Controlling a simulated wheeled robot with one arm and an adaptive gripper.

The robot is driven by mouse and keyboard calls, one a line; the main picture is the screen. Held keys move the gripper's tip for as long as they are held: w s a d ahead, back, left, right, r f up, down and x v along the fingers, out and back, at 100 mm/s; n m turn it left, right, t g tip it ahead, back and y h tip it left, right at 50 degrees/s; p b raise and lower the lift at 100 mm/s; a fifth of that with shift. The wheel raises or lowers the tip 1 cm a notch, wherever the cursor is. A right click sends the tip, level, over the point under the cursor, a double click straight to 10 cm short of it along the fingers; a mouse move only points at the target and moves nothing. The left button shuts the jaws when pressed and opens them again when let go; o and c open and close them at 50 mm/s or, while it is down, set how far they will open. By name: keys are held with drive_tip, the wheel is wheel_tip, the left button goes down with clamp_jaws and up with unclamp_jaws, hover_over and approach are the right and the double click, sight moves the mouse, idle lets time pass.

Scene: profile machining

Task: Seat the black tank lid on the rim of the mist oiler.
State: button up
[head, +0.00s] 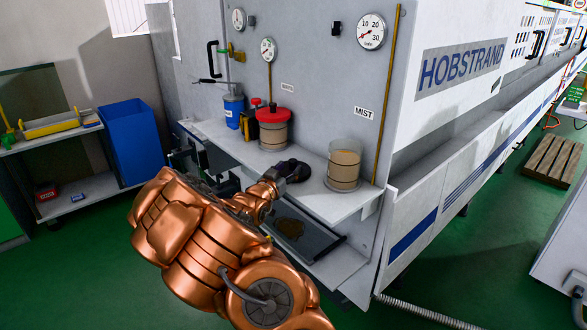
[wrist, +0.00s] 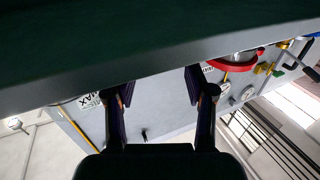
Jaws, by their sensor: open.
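The mist oiler (head: 344,168), a clear jar of tan liquid, stands upright on the grey shelf near its right end, under the MIST label. Its top shows no lid. My gripper (wrist: 160,90) is open, with two dark fingers apart. In the head view my gripper (head: 288,172) is a dark shape low over the shelf, left of the mist oiler and apart from it. I cannot clearly tell the black tank lid from the dark gripper there. In the wrist view a dark surface with a grey edge (wrist: 150,75) covers the top and hides the oiler.
A red-lidded jar (head: 273,128) and a blue canister (head: 233,110) stand on the left of the shelf (head: 330,205). Gauges and a yellow pipe (head: 388,95) are on the panel behind. A dark drip tray (head: 310,240) lies below. Shelf between the jars is partly clear.

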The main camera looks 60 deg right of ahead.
sight(291, 163)
drive_tip(key=shift+w+d+r+p, duration=0.1)
drive_tip(key=shift+w+d+p, duration=0.2)
drive_tip(key=shift+d, duration=0.4)
drive_tip(key=shift+w+d+r+p, duration=0.1)
drive_tip(key=shift+w+d+p, duration=0.1)
drive_tip(key=shift+d+p, duration=0.35)
drive_tip(key=shift+w+d+f, duration=0.1)
drive_tip(key=shift+w+d, duration=0.05)
drive_tip(key=shift+d, duration=0.95)
clamp_jaws()
